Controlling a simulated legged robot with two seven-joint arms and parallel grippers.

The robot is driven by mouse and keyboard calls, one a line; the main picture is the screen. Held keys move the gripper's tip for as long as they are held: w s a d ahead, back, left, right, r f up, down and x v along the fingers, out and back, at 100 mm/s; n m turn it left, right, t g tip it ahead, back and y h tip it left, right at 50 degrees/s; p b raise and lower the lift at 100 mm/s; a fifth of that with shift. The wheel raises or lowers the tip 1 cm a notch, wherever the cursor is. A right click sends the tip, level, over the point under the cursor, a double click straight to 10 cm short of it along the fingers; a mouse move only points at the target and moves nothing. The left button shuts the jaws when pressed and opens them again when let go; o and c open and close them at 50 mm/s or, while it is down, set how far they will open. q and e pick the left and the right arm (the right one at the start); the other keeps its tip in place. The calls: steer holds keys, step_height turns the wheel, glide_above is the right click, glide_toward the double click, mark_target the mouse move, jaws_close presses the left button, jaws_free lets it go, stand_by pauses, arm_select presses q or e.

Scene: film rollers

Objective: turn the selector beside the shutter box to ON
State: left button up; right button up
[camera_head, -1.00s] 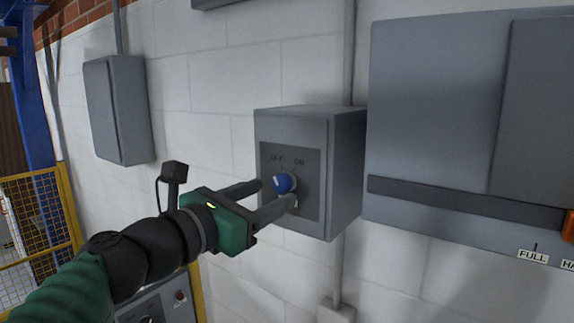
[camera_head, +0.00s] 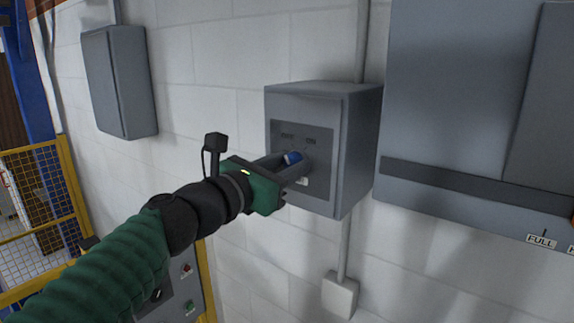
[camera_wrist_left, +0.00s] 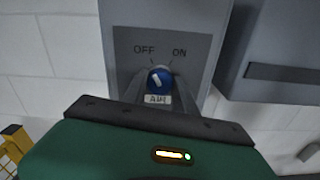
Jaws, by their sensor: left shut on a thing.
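The selector is a round blue knob (camera_head: 292,158) on the front plate of a grey box (camera_head: 355,150) on the wall. In the left wrist view the knob (camera_wrist_left: 160,80) sits below the words OFF and ON and above an AIR label. Its white mark tilts up and left, toward OFF. My left gripper (camera_head: 288,164) is shut on the knob, with one finger on each side. The fingers partly hide the knob in the head view. The large grey panel (camera_head: 450,90) to the right may be the shutter box. My right gripper is out of view.
A smaller grey box (camera_head: 119,80) hangs on the wall at left. A yellow mesh fence (camera_head: 40,205) stands at lower left. A control panel with buttons (camera_head: 187,285) is below my left arm. Conduit runs above and below the selector box.

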arm_select(q)
steer(key=shift+a+f, duration=0.15)
steer(key=shift+f, duration=0.05)
jaws_close()
steer(key=shift+d+f+m+b, duration=0.15)
steer(key=shift+m+b, duration=1.95)
steer(key=shift+m, duration=0.9)
steer(key=shift+d+f+m+b, duration=0.1)
steer(key=shift+f+m+b, duration=0.05)
steer(key=shift+m+b, duration=2.4)
steer(key=shift+m+p, duration=0.4)
steer(key=shift+m, duration=0.15)
steer(key=o, duration=1)
jaws_free()
steer(key=shift+s+r, duration=0.1)
steer(key=shift+r, duration=0.05)
steer(key=shift+c, duration=0.2)
steer(key=shift+o, duration=1)
steer(key=shift+a, duration=0.1)
steer(key=shift+s+a+r, duration=0.1)
steer(key=shift+r, duration=0.1)
